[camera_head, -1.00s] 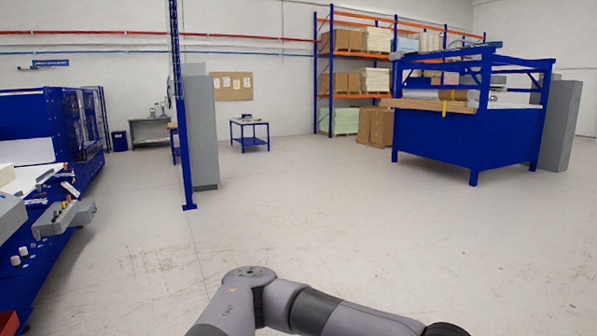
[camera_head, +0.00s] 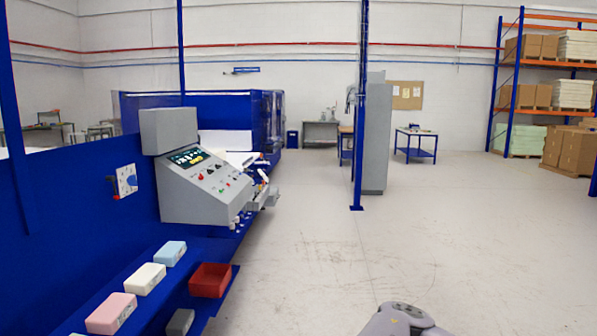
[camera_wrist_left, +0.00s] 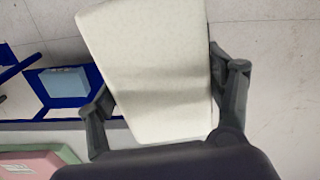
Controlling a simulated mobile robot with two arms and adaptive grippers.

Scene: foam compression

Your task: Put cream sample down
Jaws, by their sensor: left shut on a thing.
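In the left wrist view my left gripper (camera_wrist_left: 163,92) is shut on a cream sample (camera_wrist_left: 150,60), a pale block with one finger on each side of it. My left gripper does not show in the head view. There, a cream block (camera_head: 145,279) lies on the blue shelf (camera_head: 215,308) between a pink block (camera_head: 111,314) and a light blue block (camera_head: 170,253), with no gripper at it.
A red tray (camera_head: 210,280) and a dark grey block (camera_head: 180,322) are beside the row. A grey control console (camera_head: 200,180) stands behind the shelf. The left wrist view shows a blue block (camera_wrist_left: 63,86) and a pink and green thing (camera_wrist_left: 35,163).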

